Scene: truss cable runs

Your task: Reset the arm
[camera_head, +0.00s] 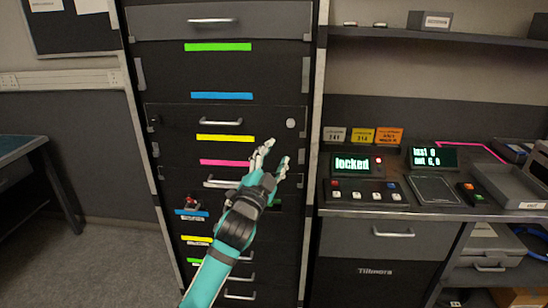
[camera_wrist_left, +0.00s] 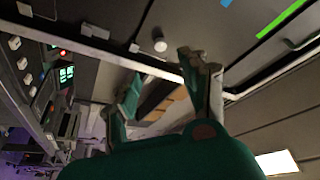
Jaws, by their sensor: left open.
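My left arm, teal with a dark wrist, reaches up from the bottom middle of the head view. Its gripper (camera_head: 275,160) is open, with the two fingers apart and nothing between them. It is in front of the dark drawer cabinet (camera_head: 270,75), right of the pink strip (camera_head: 226,162) and below a round white knob (camera_head: 290,123). In the left wrist view the open fingers (camera_wrist_left: 165,85) also show empty, with the round knob (camera_wrist_left: 160,45) beyond them. I cannot tell whether a fingertip touches the cabinet. My right gripper is not in view.
A counter at the right holds a display reading "locked" (camera_head: 352,163), a button panel (camera_head: 363,193), a second display (camera_head: 433,157) and a grey tray (camera_head: 510,186). A shelf (camera_head: 440,35) hangs above. A table (camera_head: 20,150) stands at the left. Floor (camera_head: 90,260) is clear between table and cabinet.

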